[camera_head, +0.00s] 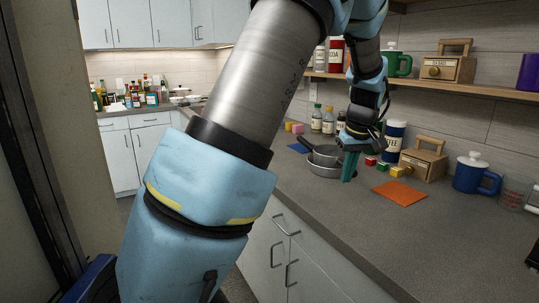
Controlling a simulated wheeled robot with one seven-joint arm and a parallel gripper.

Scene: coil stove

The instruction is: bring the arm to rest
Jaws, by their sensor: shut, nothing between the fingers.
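My arm crosses the middle of the camera_head view, and its large links hide part of the counter and cabinets. My gripper (349,169) points down over the counter. Its teal fingers are together and hold nothing. It is in front of a grey pan (323,168) in the picture, with a darker pan (326,154) on or behind it. I cannot tell whether the fingers touch the pan or counter.
The grey counter (330,220) has free room at the front. Near the gripper lie an orange mat (400,193) and small coloured blocks (397,171). A wooden box (425,160), blue mug (474,175) and glass cup (513,194) stand right. A shelf (470,88) hangs above.

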